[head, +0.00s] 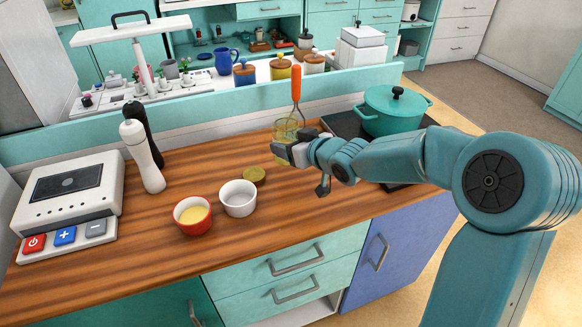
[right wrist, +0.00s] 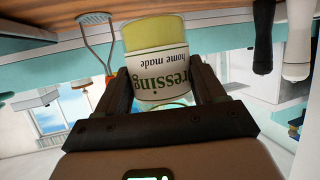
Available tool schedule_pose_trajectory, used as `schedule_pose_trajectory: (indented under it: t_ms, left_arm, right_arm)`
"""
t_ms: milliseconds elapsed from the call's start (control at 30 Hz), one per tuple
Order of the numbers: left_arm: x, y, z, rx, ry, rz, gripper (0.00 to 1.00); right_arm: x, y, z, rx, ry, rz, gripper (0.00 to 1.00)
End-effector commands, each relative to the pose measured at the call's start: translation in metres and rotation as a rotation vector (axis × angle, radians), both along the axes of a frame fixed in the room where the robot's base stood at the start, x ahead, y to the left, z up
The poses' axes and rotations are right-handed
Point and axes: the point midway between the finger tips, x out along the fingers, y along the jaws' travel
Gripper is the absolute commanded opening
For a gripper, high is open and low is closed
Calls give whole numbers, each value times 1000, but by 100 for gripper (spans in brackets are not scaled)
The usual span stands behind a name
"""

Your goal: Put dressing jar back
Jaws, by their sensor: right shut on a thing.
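The dressing jar (right wrist: 160,70) has a pale label reading "dressing home made" and yellow contents. My right gripper (right wrist: 163,95) is shut on it, one finger on each side. In the head view the jar (head: 284,131) is at the back of the wooden counter, partly hidden by my right gripper (head: 288,151). I cannot tell whether its base touches the counter. A gold round lid (head: 254,174) lies on the counter, left of and nearer than the jar. My left gripper is not in view.
An orange-handled utensil (head: 296,84) stands close by the jar. A teal pot (head: 393,108) on the dark hob is to the right.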

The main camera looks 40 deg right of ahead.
Motion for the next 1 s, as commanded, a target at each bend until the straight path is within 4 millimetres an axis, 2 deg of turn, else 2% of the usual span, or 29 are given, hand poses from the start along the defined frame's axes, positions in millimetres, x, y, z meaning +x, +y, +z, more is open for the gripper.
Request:
schedule_pose_trajectory:
  t_ms: [200, 300, 767, 800, 867, 1000]
  left_arm:
    - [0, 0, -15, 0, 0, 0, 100]
    - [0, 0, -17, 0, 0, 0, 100]
    - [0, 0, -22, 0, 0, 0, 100]
    - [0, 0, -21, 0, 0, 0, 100]
    - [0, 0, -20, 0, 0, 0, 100]
    - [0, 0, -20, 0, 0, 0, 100]
  right_arm:
    - [2, 0, -41, 2, 2, 0, 11]
    - [2, 0, -52, 1, 1, 0, 11]
    - [2, 0, -59, 0, -1, -1, 11]
    - [1, 0, -59, 0, 2, 0, 79]
    - [1, 0, -59, 0, 2, 0, 95]
    - [1, 0, -59, 0, 2, 0, 95]
